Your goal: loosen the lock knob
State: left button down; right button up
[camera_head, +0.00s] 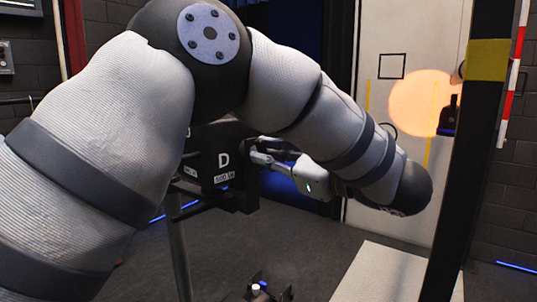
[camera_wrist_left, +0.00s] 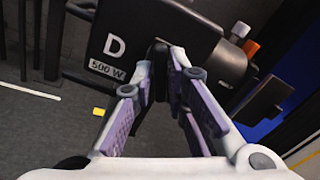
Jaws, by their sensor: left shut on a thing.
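The black lamp housing marked "D" and "500 W" (camera_wrist_left: 125,35) fills the upper middle of the left wrist view. It also shows in the head view (camera_head: 222,160), on a stand. My left gripper (camera_head: 257,155) is at the right side of this housing. In the left wrist view its fingers (camera_wrist_left: 162,58) are closed around a small dark part, which appears to be the lock knob (camera_wrist_left: 158,50). The fingertips and the dark housing hide most of the knob, so its turn cannot be told. My right gripper is not in view.
A dark fitting with an orange end (camera_wrist_left: 250,47) and a flat black plate (camera_wrist_left: 262,100) are right of the fingers. A black post with a yellow band (camera_head: 487,60) stands at the right. A pale panel (camera_head: 385,275) lies below my left arm.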

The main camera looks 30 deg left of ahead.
pick_arm(q)
jog(key=c, duration=1.7)
grip_release()
jog(key=v, duration=1.2)
jog(key=shift+d, duration=0.1)
